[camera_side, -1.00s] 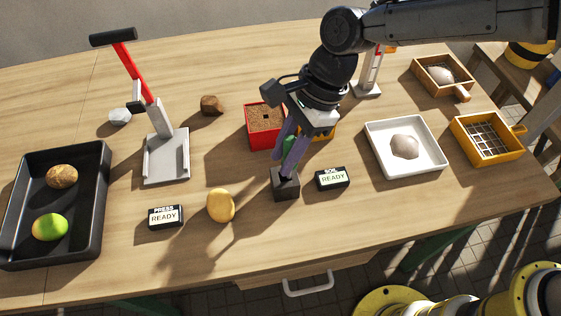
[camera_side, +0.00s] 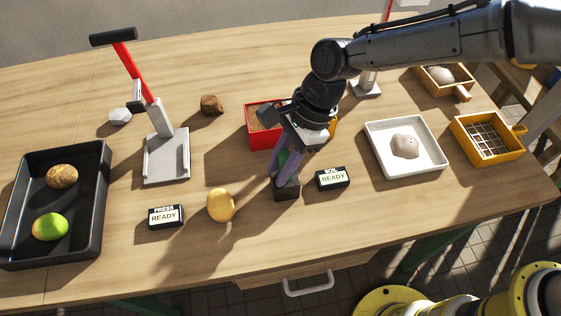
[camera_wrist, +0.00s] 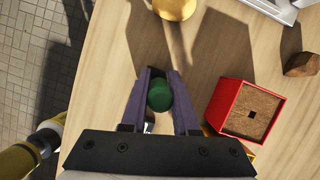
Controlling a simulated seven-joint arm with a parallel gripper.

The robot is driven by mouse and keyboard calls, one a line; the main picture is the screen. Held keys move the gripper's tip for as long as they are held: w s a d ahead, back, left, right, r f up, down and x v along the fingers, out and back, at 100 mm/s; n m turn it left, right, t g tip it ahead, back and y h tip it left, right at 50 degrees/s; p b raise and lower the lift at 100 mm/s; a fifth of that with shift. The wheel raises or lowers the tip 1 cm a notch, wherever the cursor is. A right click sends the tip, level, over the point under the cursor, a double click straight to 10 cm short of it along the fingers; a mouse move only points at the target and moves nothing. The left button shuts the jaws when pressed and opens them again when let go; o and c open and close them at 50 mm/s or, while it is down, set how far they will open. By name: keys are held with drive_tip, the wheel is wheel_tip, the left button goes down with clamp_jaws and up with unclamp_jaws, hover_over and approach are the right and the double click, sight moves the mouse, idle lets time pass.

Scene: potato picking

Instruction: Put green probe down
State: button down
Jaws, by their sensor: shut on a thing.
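The green probe (camera_wrist: 159,96) is between the purple fingers of my gripper (camera_wrist: 160,85) in the wrist view, seen from above by its round green top. In the side view my gripper (camera_side: 285,172) is shut on the probe and points down at a small black block (camera_side: 287,193) on the table. A bit of green (camera_side: 283,156) shows between the fingers. The fingertips are right at the top of the block. The probe's lower end is hidden, so I cannot tell how far it sits in the block.
A yellow potato (camera_side: 221,205) lies left of the block, and a READY display (camera_side: 333,178) stands close on its right. A red box of soil (camera_side: 258,134) is behind. Another READY display (camera_side: 165,216), a lever press (camera_side: 167,158) and a black tray (camera_side: 104,165) are further left.

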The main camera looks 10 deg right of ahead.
drive_tip(key=shift+f, duration=0.25)
drive_tip(key=c, duration=0.7)
unclamp_jaws()
drive_tip(key=shift+r, duration=0.1)
drive_tip(key=shift+r, duration=0.3)
drive_tip(key=shift+v, duration=6.15)
drive_tip(key=shift+a, duration=0.1)
